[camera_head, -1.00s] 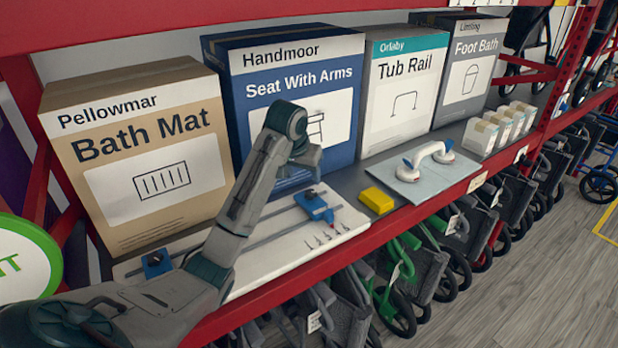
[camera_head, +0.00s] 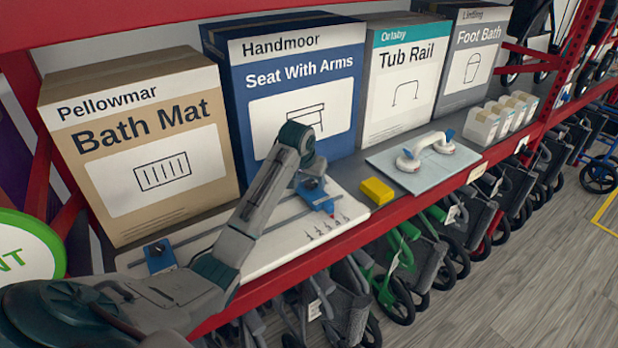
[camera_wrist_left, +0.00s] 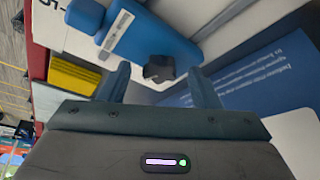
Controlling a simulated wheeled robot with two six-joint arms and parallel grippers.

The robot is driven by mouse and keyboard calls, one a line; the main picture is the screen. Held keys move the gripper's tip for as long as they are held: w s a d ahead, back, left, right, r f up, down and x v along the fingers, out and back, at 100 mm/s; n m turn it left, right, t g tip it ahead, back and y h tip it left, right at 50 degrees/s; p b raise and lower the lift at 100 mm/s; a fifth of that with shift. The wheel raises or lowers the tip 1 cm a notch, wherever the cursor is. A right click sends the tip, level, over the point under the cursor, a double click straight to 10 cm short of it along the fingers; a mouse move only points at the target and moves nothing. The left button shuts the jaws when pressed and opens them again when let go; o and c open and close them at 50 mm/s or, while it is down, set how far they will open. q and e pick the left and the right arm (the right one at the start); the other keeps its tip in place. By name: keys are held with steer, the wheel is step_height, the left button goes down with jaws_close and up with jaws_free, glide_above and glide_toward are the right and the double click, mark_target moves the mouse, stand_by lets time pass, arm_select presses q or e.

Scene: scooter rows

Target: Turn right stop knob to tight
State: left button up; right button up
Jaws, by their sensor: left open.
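The right stop (camera_head: 320,197) is a blue block on the grey rail of a white board, with a red tip by the printed marks. In the left wrist view the blue stop (camera_wrist_left: 155,38) carries a white label strip and a dark knob (camera_wrist_left: 158,69). My left gripper (camera_head: 313,172) is just above the right stop and partly hides it. In the left wrist view my left gripper (camera_wrist_left: 159,70) is open, and the knob appears between its fingertips; I cannot tell whether they touch it. The left stop (camera_head: 158,256) sits farther left on the board (camera_head: 270,250). My right gripper is not in view.
A yellow block (camera_head: 377,191) lies just right of the board. A panel with a white suction handle (camera_head: 425,150) is beyond it. Large boxes, including the blue seat box (camera_head: 290,85), stand behind. The red shelf edge (camera_head: 290,262) runs along the front.

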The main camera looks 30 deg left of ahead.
arm_select(q)
steer(key=c, duration=1)
steer(key=m, duration=0.1)
steer(key=m+h, duration=0.1)
steer(key=m, duration=0.1)
steer(key=shift+a+m, duration=0.25)
steer(key=shift+m, duration=0.05)
steer(key=shift+w+a+m+h, duration=0.15)
steer(key=shift+m+h, duration=0.75)
steer(key=shift+m, duration=1)
steer(key=shift+g, duration=0.3)
steer(key=o, duration=1)
